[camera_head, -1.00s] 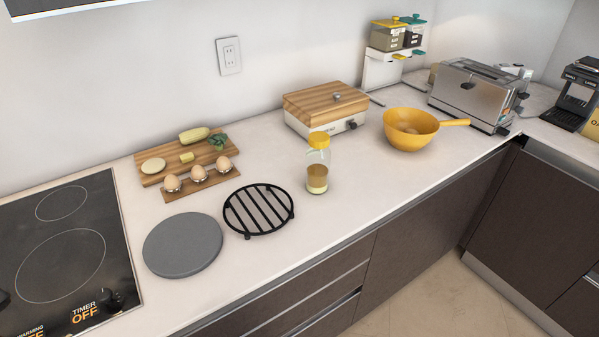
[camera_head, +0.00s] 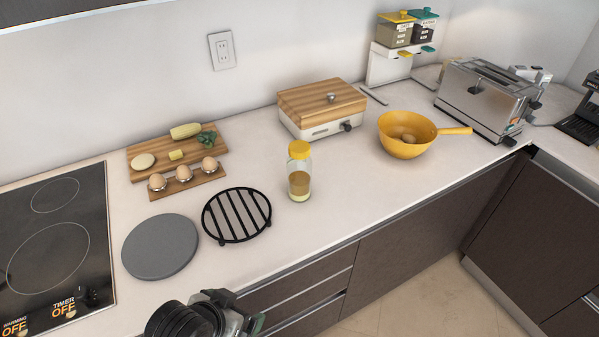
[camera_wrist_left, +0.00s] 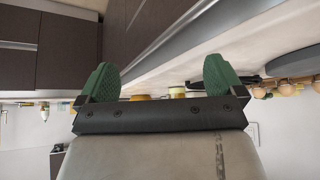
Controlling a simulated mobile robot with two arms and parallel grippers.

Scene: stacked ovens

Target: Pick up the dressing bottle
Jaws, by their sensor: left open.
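The dressing bottle (camera_head: 299,172) is a clear bottle with a yellow cap and a brownish filling over a pale layer. It stands upright on the counter, right of the black rack. My left gripper (camera_head: 243,311) is at the bottom edge of the head view, in front of the counter, below and left of the bottle and well apart from it. In the left wrist view, its two green fingers (camera_wrist_left: 161,80) are spread wide with nothing between them. That view is upside down, and I cannot surely pick out the bottle among the small shapes there. My right gripper is not in view.
A black rack (camera_head: 237,214) and a grey round plate (camera_head: 160,246) lie left of the bottle. Behind it is a wood-lidded appliance (camera_head: 321,106); right is a yellow bowl (camera_head: 404,147). The counter's front edge (camera_head: 330,246) runs before the bottle, with some clear counter around it.

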